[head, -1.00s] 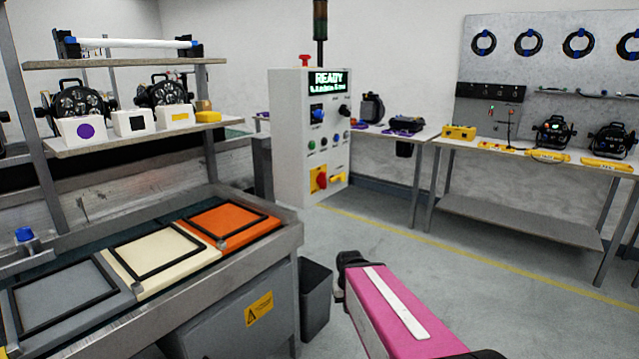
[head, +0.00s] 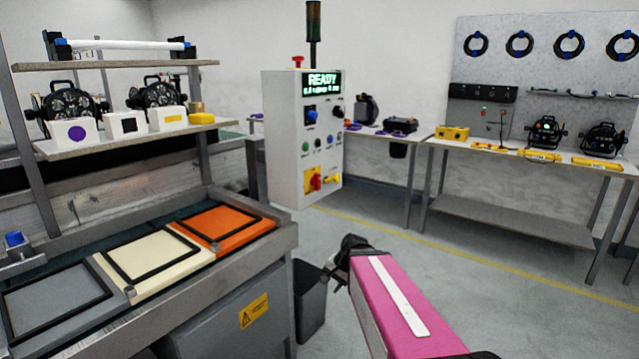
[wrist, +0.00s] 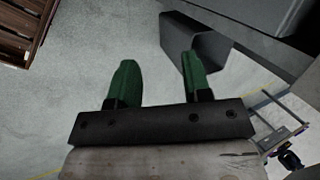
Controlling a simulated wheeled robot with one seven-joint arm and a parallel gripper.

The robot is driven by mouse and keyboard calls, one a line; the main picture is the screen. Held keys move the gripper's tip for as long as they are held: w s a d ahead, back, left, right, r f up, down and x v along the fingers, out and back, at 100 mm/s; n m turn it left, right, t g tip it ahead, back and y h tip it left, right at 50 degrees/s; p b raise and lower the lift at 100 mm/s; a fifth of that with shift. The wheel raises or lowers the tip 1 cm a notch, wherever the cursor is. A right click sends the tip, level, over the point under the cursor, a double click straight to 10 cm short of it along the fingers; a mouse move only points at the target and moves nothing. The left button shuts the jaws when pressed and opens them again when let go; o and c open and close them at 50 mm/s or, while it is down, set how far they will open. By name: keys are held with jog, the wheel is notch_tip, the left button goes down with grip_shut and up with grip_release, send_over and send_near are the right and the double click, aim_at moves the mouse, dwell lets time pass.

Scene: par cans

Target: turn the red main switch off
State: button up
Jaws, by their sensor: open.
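The red main switch (head: 315,182) is a rotary knob on a yellow plate, low on the front of the white control box (head: 283,140). The box's screen (head: 323,82) reads READY. My gripper (wrist: 158,80) shows in the wrist view with its two green fingers apart and nothing between them, above the grey floor. In the head view my pink arm reaches forward, below and to the right of the box, and its end is well apart from the switch. The fingers are hard to make out there.
A workbench with grey, cream and orange trays (head: 228,223) stands at the left. A dark bin (head: 309,300) stands beside it, near my arm. A red button (head: 298,62) tops the box. Benches with lamps line the back. Open floor lies to the right.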

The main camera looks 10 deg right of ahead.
jog(key=w+r+m+t+y, duration=0.2)
jog(key=w+r+m+y, duration=0.1)
jog(key=w+r+m, duration=0.25)
jog(key=m+t+y, duration=0.5)
jog(key=m+t, duration=0.4)
jog(key=m, duration=0.6)
send_near(320, 181)
jog(key=x, duration=1)
jog(key=shift+a, duration=0.1)
grip_shut()
